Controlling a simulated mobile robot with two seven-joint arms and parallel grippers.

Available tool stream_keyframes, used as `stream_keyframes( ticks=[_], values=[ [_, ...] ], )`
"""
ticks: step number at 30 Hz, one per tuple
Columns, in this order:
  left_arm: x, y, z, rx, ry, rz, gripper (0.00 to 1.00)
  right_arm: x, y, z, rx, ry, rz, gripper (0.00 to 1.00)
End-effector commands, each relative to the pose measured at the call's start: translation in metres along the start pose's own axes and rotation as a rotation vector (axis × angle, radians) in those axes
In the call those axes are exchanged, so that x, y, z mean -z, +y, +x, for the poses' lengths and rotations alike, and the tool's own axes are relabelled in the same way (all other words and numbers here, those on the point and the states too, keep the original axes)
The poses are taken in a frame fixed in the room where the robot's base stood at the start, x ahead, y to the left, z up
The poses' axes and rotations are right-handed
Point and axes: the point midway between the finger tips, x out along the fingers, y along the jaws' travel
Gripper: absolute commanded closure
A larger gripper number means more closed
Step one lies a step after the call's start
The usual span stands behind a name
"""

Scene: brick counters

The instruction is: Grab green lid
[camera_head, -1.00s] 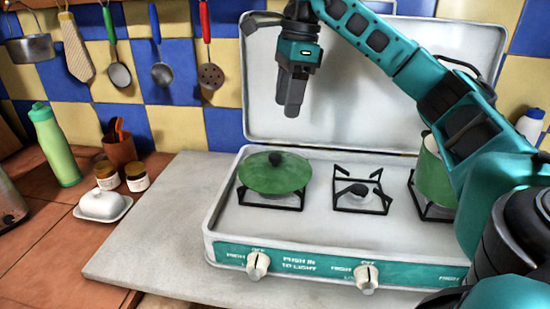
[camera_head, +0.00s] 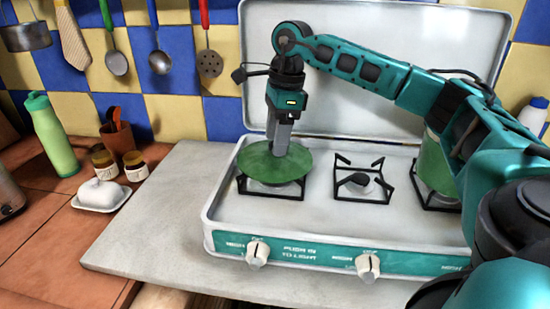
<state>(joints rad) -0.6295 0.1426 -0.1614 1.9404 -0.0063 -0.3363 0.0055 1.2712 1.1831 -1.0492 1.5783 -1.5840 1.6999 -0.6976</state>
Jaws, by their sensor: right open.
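The green lid (camera_head: 259,165) is a round disc with a dark knob at its middle. It sits over the left burner of the camp stove, on what looks like a pan; the part below its edge is mostly hidden. My right gripper (camera_head: 280,150) points down right over the lid, with its fingertips at the knob. The fingers hide the knob, and I cannot tell whether they touch it. The gripper is open. My left gripper is not in view.
The white stove (camera_head: 318,190) has its cover raised behind. A green pot (camera_head: 436,175) stands on the right burner, partly behind my right arm. The middle burner (camera_head: 362,182) is bare. A white butter dish (camera_head: 101,195), jars and a green bottle (camera_head: 53,135) stand at the left.

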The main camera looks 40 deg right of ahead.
Motion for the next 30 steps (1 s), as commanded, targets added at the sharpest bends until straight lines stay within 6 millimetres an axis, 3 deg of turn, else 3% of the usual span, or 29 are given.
stream_keyframes(
  ticks=[3,11,30],
  values=[
    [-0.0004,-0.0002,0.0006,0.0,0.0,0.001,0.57,0.0007,0.0002,0.0105,0.0,0.001,0.001,0.39],
    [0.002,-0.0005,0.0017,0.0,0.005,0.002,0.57,0.0005,0.0,0.012,0.002,0.0,0.001,0.4],
    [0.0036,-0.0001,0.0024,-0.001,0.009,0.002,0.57,0.0004,-0.0001,0.0115,0.002,0.0,0.001,1.0]
  ],
)
